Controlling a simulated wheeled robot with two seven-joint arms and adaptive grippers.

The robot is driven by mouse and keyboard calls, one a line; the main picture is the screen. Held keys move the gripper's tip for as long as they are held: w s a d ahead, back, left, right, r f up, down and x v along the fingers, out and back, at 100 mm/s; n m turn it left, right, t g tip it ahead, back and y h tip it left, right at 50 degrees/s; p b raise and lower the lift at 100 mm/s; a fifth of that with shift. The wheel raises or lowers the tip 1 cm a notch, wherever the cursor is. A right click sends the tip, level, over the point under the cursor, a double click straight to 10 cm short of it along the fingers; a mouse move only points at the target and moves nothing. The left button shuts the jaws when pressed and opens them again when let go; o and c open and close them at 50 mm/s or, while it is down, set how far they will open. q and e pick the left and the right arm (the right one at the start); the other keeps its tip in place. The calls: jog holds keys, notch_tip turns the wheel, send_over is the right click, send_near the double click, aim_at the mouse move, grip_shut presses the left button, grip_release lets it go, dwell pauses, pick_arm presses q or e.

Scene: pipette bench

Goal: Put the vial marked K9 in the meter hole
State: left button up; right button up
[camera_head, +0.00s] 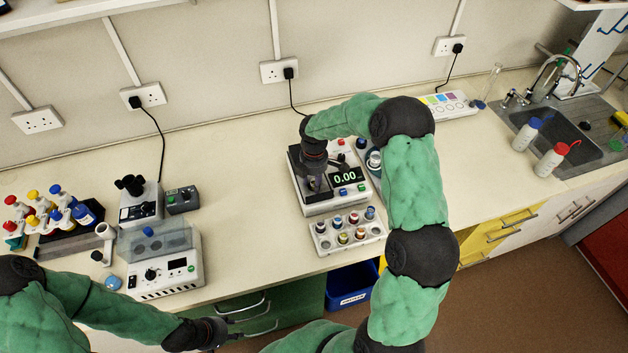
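The meter (322,207) stands mid-bench, its green display reading 0.00. My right gripper (316,184) points down over the left part of the meter's top; its fingers are small and dark there, and I cannot tell whether they hold a vial. The meter hole is not clearly visible beneath it. A pale vial rack (322,247) stands just in front of the meter, holding several vials with coloured caps. Their markings are too small to read, so I cannot pick out K9. My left gripper (232,331) is low in front of the bench, away from the rack; its finger opening is unclear.
A blue bin (350,287) is below the bench edge. Two bottles (550,161) stand near the sink (565,140).

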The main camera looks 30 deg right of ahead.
jog(key=shift+r, duration=0.1)
jog(key=shift+r, duration=0.35)
notch_tip(320, 180, up, 12)
jog(key=p, duration=0.1)
dwell(0.3)
jog(key=shift+f, duration=0.1)
